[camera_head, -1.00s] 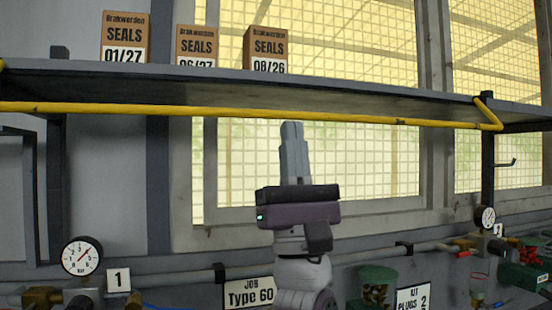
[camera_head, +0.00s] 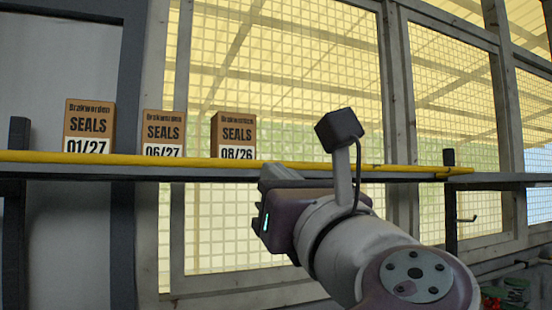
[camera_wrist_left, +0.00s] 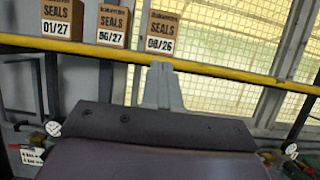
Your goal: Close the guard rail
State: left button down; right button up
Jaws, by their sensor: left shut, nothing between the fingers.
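The guard rail (camera_head: 120,159) is a long yellow bar along the front of the grey shelf (camera_head: 400,177). In the head view it runs nearly level, slightly above the shelf's front edge and across the feet of the seal boxes. Its right end (camera_head: 458,171) meets a dark post. My left gripper (camera_head: 277,173) is shut and empty, just at the rail below the 08/26 box. In the left wrist view the closed fingertips (camera_wrist_left: 161,66) overlap the rail (camera_wrist_left: 225,76); I cannot tell whether they touch. My right gripper is not in view.
Three cardboard seal boxes stand on the shelf: 01/27 (camera_head: 89,129), 06/27 (camera_head: 163,133) and 08/26 (camera_head: 233,134). A meshed window (camera_head: 300,80) lies behind. A hook (camera_head: 467,219) and red and green parts (camera_head: 505,295) are at lower right.

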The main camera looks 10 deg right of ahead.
pick_arm(q)
jog(key=r+g+p, duration=0.2)
jog(key=r+p, duration=0.1)
jog(key=p, duration=0.2)
jog(key=w+r+g+h+p, duration=0.1)
jog(key=r+g+p, duration=0.1)
jog(key=p, duration=0.4)
jog(key=w+a+r+g+h+p, duration=0.1)
jog(key=r+g+p, duration=0.1)
jog(key=r+p, duration=0.2)
jog(key=shift+w+p, duration=0.2)
jog(key=shift+p, duration=0.45)
jog(key=w+a+r+p, duration=0.1)
jog(key=w+r+p, duration=0.2)
jog(key=w+p, duration=0.1)
jog(key=shift+x, duration=0.9)
jog(key=shift+a+r, duration=0.1)
jog(key=shift+r, duration=0.15)
jog(key=shift+a, duration=0.1)
